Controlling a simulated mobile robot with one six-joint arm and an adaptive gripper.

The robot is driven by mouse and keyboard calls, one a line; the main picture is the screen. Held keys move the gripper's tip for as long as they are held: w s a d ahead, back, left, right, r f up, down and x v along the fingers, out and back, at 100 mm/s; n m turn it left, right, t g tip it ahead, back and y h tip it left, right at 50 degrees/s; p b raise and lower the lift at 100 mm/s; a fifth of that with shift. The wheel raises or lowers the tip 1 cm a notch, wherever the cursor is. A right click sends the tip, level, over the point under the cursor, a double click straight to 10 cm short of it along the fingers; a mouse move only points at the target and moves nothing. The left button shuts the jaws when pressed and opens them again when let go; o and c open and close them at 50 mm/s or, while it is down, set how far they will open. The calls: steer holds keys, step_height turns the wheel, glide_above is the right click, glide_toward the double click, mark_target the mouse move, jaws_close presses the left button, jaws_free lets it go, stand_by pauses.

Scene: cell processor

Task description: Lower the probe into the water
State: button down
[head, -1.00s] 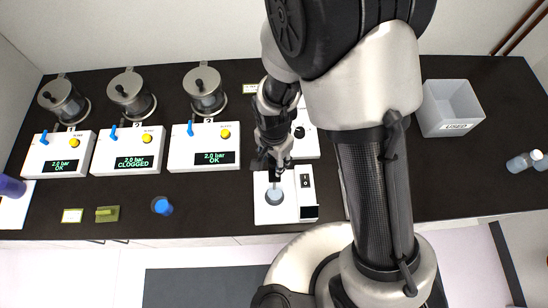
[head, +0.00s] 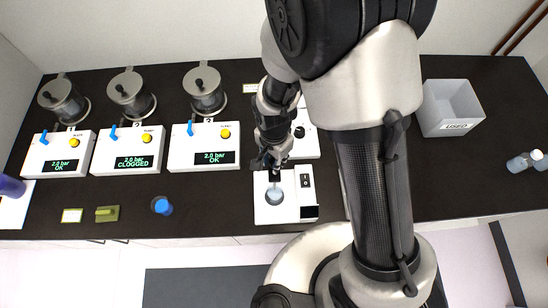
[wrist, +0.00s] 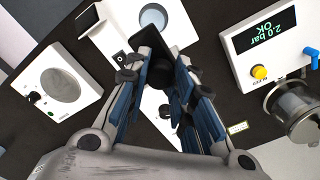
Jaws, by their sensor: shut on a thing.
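The white device (head: 290,211) at the counter's front has a round blue-grey well (head: 274,197), which looks like the water. The well also shows in the wrist view (wrist: 153,17). My gripper (head: 272,167) is just behind and above the well in the head view. In the wrist view my gripper (wrist: 162,78) is shut on a dark part that looks like the probe (wrist: 160,72). The probe's tip is hidden, so I cannot tell whether it touches the water.
Three white control boxes stand left, the middle (head: 128,150) reading CLOGGED, with metal pots behind. Another white device (head: 305,143) with a dark knob sits close behind my gripper. A grey USED bin (head: 424,121) is at right. A blue cap (head: 162,206) lies on the counter.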

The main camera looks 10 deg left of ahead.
step_height(320, 180, down, 8)
steer(key=b, duration=0.6)
steer(key=shift+s+b, duration=0.2)
steer(key=shift+b, duration=0.15)
steer(key=c, duration=1.4)
jaws_free()
steer(key=shift+w, duration=0.2)
steer(key=shift+o, duration=0.4)
steer(key=shift+r, duration=0.1)
steer(key=shift+r, duration=0.2)
step_height(320, 180, up, 12)
steer(key=shift+f, duration=0.2)
